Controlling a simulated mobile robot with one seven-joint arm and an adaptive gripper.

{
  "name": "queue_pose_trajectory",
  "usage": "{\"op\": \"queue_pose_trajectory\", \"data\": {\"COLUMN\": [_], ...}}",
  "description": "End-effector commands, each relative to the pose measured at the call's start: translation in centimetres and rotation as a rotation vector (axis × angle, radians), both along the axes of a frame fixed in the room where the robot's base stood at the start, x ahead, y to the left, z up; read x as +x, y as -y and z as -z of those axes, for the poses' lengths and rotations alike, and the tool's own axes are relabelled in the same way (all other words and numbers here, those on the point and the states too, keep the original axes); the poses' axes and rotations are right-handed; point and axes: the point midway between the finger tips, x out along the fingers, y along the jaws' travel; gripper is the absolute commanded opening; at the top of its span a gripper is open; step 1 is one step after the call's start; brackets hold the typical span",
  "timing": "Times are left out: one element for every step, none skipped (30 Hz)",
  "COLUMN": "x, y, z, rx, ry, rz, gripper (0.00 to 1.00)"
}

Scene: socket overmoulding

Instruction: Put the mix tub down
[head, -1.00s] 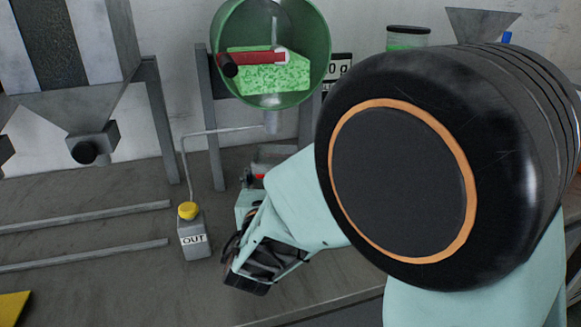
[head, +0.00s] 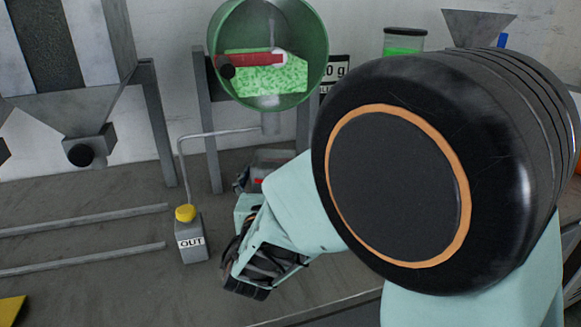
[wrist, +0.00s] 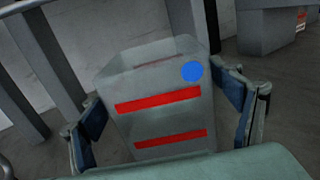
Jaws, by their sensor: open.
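The mix tub (wrist: 165,120) is a pale, translucent grey tub with two red bands and a blue round mark. In the wrist view it sits between the two fingers of my gripper (wrist: 163,112), which are spread, with a gap visible on each side. In the head view the tub (head: 273,157) shows in part at the bench, below the green drum, and my arm hides its lower part. My gripper (head: 259,184) reaches around it there. The tub's base is hidden, so its contact with the bench cannot be seen.
The tilted green drum (head: 318,60) holds speckled green material above the tub. A grey OUT box (head: 192,249) with a yellow button stands left of my gripper, its thin pipe bending behind. Grey stand legs (head: 208,130) flank the tub.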

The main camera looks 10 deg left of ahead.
Motion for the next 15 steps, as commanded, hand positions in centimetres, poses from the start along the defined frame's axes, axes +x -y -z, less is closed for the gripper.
{"op": "queue_pose_trajectory", "data": {"x": [-0.4, -0.9, -1.5, -2.1, -2.7, -3.6, -4.3, -5.0, -5.9, -6.6, -7.2, -8.0, -8.6, -9.1, -9.7], "y": [0.0, 0.0, 0.1, 0.2, 0.3, 0.4, 0.5, 0.6, 0.8, 0.9, 1.0, 1.1, 1.2, 1.4, 1.4], "z": [-0.2, -0.2, -0.2, -0.3, -0.2, -0.3, -0.2, -0.3, -0.3, -0.3, -0.2, -0.2, -0.2, -0.2, -0.2], "rx": [0.000, 0.000, 0.000, 0.001, 0.000, -0.001, 0.000, 0.001, 0.000, 0.000, -0.001, 0.000, -0.001, -0.001, -0.001], "ry": [-0.001, -0.001, 0.000, -0.001, -0.001, -0.001, -0.002, -0.001, -0.001, 0.000, -0.002, -0.001, -0.001, -0.001, 0.000], "rz": [-0.002, -0.003, -0.003, -0.003, -0.003, -0.005, -0.004, -0.004, -0.005, -0.004, -0.005, -0.004, -0.004, -0.004, -0.005], "gripper": [0.83, 0.83, 0.83, 0.83, 0.83, 0.83, 0.83, 0.83, 0.83, 0.83, 0.83, 0.83, 0.83, 0.83, 0.83]}}
